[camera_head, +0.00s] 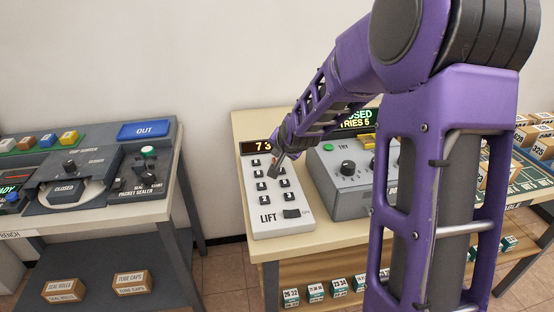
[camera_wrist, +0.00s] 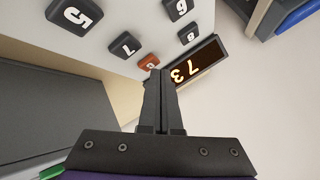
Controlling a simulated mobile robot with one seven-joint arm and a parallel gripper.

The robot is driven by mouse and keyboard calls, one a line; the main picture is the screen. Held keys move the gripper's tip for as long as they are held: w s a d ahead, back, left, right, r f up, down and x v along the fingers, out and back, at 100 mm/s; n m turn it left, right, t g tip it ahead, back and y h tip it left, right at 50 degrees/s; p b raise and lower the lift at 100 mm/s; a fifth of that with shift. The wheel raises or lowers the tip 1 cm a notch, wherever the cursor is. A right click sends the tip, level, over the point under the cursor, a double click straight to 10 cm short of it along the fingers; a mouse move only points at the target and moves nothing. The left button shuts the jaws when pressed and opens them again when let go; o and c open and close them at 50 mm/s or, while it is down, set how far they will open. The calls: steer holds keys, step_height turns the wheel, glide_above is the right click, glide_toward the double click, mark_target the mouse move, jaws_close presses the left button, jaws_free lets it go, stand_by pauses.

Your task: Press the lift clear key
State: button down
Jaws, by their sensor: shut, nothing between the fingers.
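The lift keypad (camera_head: 259,216) is a pale sloped panel marked LIFT, with dark number keys and a dark switch (camera_head: 291,213) at its front. Its display (camera_head: 258,148) reads 7 3 and also shows upside down in the wrist view (camera_wrist: 198,63). A single orange-red key (camera_wrist: 149,61) stands among the dark keys near the display; its mark is hard to read. My gripper (camera_wrist: 160,74) is shut and empty, its fingertips right beside the orange-red key and partly in front of it. I cannot tell whether they touch it.
A grey box with knobs and a TRY button (camera_head: 328,147) stands right of the keypad on the same cream table (camera_head: 246,125). A packet sealer bench (camera_head: 150,190) is at the left, with a gap between. Small boxes (camera_head: 315,292) sit on the lower shelf.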

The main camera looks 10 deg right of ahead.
steer(key=shift+f, duration=0.45)
stand_by(0.7)
steer(key=shift+r, duration=0.15)
steer(key=shift+r+p, duration=0.6)
steer(key=shift+r, duration=0.15)
steer(key=shift+r+p, duration=1.75)
steer(key=shift+r, duration=0.75)
